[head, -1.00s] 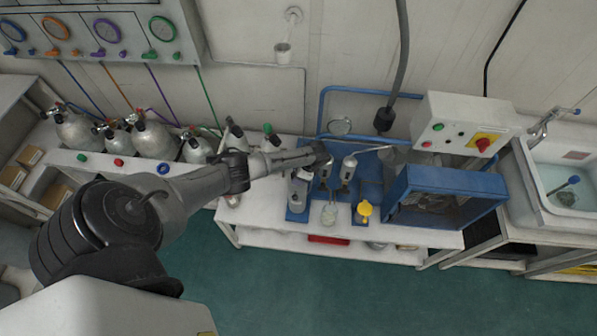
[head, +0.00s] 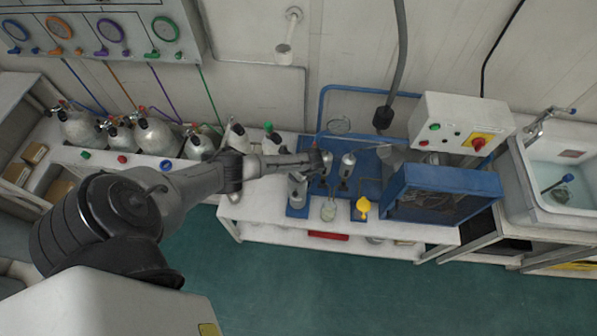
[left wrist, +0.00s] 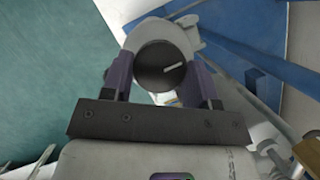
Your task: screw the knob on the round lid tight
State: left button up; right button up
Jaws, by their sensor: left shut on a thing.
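In the left wrist view a round black knob (left wrist: 160,66) with a white pointer line sits between the two fingers of my left gripper (left wrist: 161,75). The fingers are shut on it from both sides. A pale grey round part (left wrist: 188,28), apparently the lid, shows behind the knob; most of it is hidden. In the head view my left gripper (head: 318,161) reaches in from the left over the grey metal housings on the blue base. The knob and lid cannot be made out there. My right gripper is not in view.
Grey cylinders (head: 155,137) stand along the bench to the left. A blue open box (head: 445,193) and a control box (head: 460,125) are to the right.

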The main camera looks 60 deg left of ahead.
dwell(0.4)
pick_arm(q)
jog(key=o, duration=0.9)
jog(key=shift+o, duration=0.2)
jog(key=shift+w+d+r, duration=0.1)
jog(key=shift+d+r, duration=0.05)
jog(key=shift+r, duration=0.25)
jog(key=p+v, duration=0.2)
jog(key=v, duration=1.1)
jog(key=shift+d, duration=0.1)
